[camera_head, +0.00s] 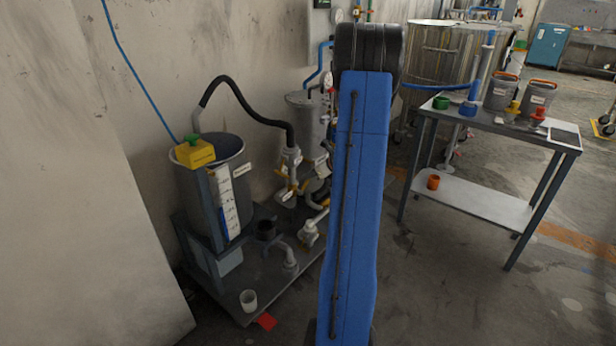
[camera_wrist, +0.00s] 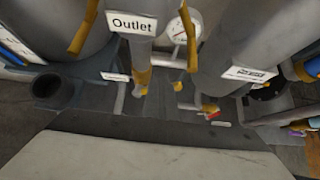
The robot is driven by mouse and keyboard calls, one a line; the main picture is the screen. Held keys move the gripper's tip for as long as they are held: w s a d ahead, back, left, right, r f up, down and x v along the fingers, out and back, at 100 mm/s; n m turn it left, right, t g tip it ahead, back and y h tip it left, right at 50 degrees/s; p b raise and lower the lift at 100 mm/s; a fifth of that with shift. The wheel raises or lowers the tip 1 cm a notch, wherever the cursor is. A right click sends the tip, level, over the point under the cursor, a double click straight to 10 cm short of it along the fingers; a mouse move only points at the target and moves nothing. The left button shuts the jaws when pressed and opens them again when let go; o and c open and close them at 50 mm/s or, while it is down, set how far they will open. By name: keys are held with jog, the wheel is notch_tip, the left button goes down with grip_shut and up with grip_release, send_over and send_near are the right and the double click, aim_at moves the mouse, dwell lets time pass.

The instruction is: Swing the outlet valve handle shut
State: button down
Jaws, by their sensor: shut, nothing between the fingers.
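The white Outlet label (camera_wrist: 131,22) is on a grey vertical pipe at the top of the wrist view. A long yellow handle (camera_wrist: 84,30) slants just left of it, and another yellow handle (camera_wrist: 188,24) stands to its right. I cannot tell for sure which one works the outlet valve. In the head view the yellow-handled valves (camera_head: 284,192) sit low between the two tanks. My gripper (camera_wrist: 150,120) shows as a pale body with a dark front edge along the bottom of the wrist view. It is shut and empty, apart from the handles. My blue arm hides it in the head view.
A round gauge (camera_wrist: 179,30) sits beside the pipe. A grey tank (camera_head: 190,190) with a yellow box stands left on a dark skid (camera_head: 225,295), with a black hose above.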

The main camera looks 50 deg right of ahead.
jog(key=shift+d+f, duration=0.25)
jog(key=shift+d, duration=0.25)
jog(key=shift+d+f, duration=0.55)
jog(key=shift+f, duration=0.05)
jog(key=shift+w+d+f, duration=0.1)
jog(key=shift+d+f, duration=0.4)
jog(key=shift+f, duration=0.35)
dwell(0.4)
jog(key=shift+r, duration=0.6)
